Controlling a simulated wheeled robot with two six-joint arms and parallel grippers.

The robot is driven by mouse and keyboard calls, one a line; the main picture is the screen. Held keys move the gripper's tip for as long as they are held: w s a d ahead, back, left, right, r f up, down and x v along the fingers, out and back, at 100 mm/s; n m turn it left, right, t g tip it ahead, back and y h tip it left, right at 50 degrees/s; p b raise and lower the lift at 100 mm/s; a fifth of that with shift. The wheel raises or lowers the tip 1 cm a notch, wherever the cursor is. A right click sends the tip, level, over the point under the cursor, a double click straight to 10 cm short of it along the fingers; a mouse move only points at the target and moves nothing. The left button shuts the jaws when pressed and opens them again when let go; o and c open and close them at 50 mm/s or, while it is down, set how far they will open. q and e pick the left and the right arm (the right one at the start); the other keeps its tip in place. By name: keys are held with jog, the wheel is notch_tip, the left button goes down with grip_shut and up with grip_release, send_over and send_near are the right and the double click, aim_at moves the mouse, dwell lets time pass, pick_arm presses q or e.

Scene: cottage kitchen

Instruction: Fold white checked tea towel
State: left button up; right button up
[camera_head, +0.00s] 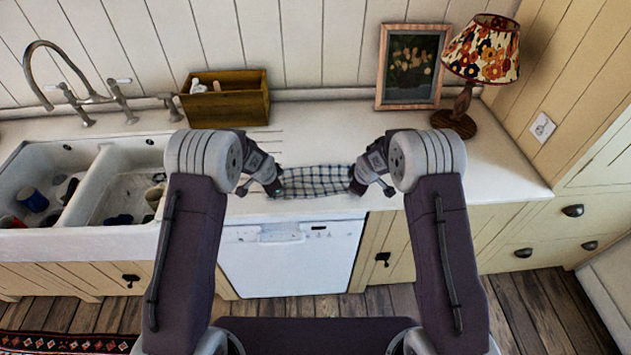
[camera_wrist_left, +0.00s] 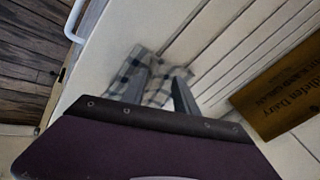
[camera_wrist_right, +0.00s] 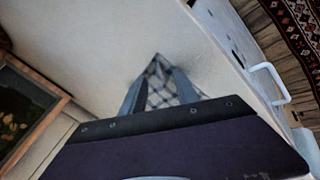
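The white checked tea towel (camera_head: 315,181) lies on the white worktop near its front edge, as a narrow strip with dark check lines. My left gripper (camera_head: 274,187) is at its left end and my right gripper (camera_head: 358,185) at its right end, both pointing inward. In the left wrist view the fingers stand apart with towel cloth (camera_wrist_left: 157,92) between and beyond them. In the right wrist view the fingers are also apart, with cloth (camera_wrist_right: 160,88) between them. The towel's ends are partly hidden by the grippers.
A double sink (camera_head: 75,239) with a tap (camera_head: 90,98) is at the left, holding cups. A wooden crate (camera_head: 228,108) stands at the back. A framed picture (camera_head: 411,68) and a lamp (camera_head: 482,52) stand at the back right. The worktop right of the towel is clear.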

pick_arm(q)
jog(key=shift+s+f, duration=0.15)
jog(key=shift+f, duration=0.05)
pick_arm(e)
jog(key=shift+f, duration=0.1)
pick_arm(q)
jog(key=r, duration=0.2)
jog(key=shift+s+r, duration=0.35)
jog(key=shift+r, duration=0.05)
pick_arm(e)
jog(key=v, duration=0.2)
jog(key=shift+w+r, duration=0.1)
jog(key=shift+r, duration=0.45)
pick_arm(q)
jog(key=s+v, duration=0.1)
jog(key=v, duration=0.7)
jog(key=shift+f, duration=0.35)
pick_arm(e)
jog(key=s+v, duration=0.1)
jog(key=v, duration=0.7)
jog(key=shift+s+f, duration=0.2)
jog(key=shift+f, duration=0.2)
